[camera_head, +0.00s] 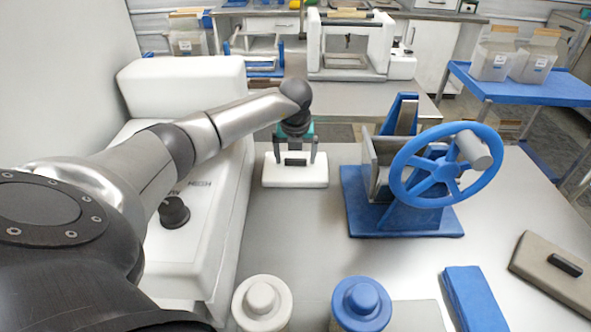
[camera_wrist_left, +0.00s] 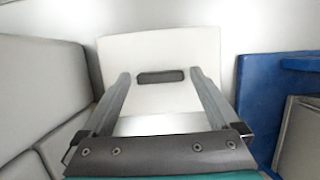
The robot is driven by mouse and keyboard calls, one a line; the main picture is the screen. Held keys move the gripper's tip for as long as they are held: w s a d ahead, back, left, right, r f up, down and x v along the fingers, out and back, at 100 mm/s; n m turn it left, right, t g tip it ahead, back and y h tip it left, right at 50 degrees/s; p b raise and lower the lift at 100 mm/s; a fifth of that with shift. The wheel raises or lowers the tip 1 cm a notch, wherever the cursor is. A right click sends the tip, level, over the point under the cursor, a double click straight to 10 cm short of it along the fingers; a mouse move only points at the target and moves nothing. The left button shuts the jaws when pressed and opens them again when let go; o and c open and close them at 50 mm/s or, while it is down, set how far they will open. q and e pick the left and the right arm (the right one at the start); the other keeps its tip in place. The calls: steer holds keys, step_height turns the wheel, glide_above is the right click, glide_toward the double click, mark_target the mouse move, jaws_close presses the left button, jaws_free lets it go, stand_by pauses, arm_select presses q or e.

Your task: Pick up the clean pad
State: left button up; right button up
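A white pad (camera_head: 297,179) with a dark bar handle (camera_head: 296,159) lies on the table, just right of the white machine; I take it as the clean pad. It also shows in the left wrist view (camera_wrist_left: 190,50), with the handle (camera_wrist_left: 160,76) near its middle. My left gripper (camera_head: 297,164) points down over this pad. Its fingers (camera_wrist_left: 160,73) are spread wide, one at each side of the handle, with gaps between. I cannot tell whether the fingertips touch the pad's top. My right gripper is not in view.
A blue stand with a handwheel (camera_head: 403,185) is right of the pad. A long white machine (camera_head: 200,215) is close on the left. White (camera_head: 262,302) and blue (camera_head: 361,303) knobbed pieces, a blue block (camera_head: 474,300) and a beige pad with a black handle (camera_head: 556,272) are in front.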

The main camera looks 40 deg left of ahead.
arm_select(q)
steer(key=c, duration=1.2)
